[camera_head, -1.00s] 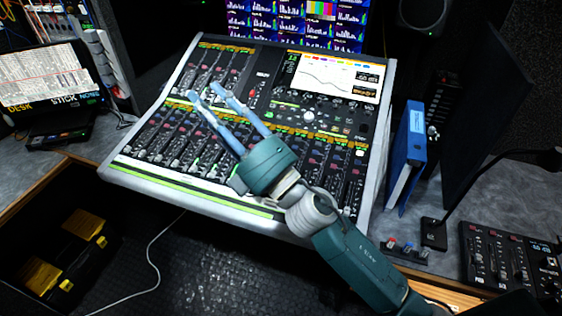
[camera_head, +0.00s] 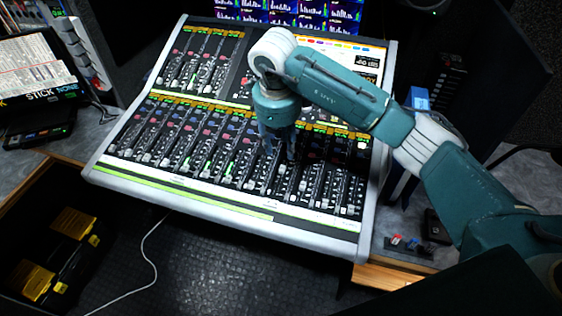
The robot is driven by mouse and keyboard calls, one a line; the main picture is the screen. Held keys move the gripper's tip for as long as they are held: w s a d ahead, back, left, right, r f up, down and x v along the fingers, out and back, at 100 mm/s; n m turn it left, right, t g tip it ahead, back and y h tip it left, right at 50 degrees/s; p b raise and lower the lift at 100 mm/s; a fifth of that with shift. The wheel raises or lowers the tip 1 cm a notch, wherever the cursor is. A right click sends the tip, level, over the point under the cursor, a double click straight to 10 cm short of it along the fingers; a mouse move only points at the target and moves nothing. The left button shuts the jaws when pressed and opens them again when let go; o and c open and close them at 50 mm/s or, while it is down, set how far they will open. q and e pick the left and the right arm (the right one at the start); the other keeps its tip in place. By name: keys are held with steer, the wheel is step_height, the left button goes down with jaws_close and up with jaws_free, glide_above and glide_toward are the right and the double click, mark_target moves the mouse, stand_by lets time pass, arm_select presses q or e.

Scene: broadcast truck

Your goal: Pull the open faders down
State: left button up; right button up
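The mixing console (camera_head: 180,192) fills the middle of the view, tilted toward me. Its lower bank of faders (camera_head: 165,150) runs across the front, and a shorter upper bank (camera_head: 197,72) sits at the back left. Several strips show small green lights; the exact height of each fader cap is too small to tell. My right gripper (camera_head: 279,150) points down over the right-centre part of the lower bank, its two blue fingers apart with nothing seen between them. I cannot tell whether the fingertips touch the console. My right arm hides much of the console's screen. My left gripper is not in view.
A blue binder (camera_head: 417,98) stands right of the console, partly behind my arm. A black case with yellow latches (camera_head: 52,262) lies low at the left. A white cable (camera_head: 150,250) crosses the dark floor. A sign (camera_head: 35,75) stands at the left.

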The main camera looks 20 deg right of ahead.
mark_target(282, 168)
steer(key=f, duration=0.3)
steer(key=f+p, duration=0.1)
steer(key=f, duration=0.1)
steer(key=w+f+p, duration=0.1)
steer(key=f, duration=0.2)
steer(key=shift+d+f, duration=0.2)
steer(key=shift+f, duration=0.75)
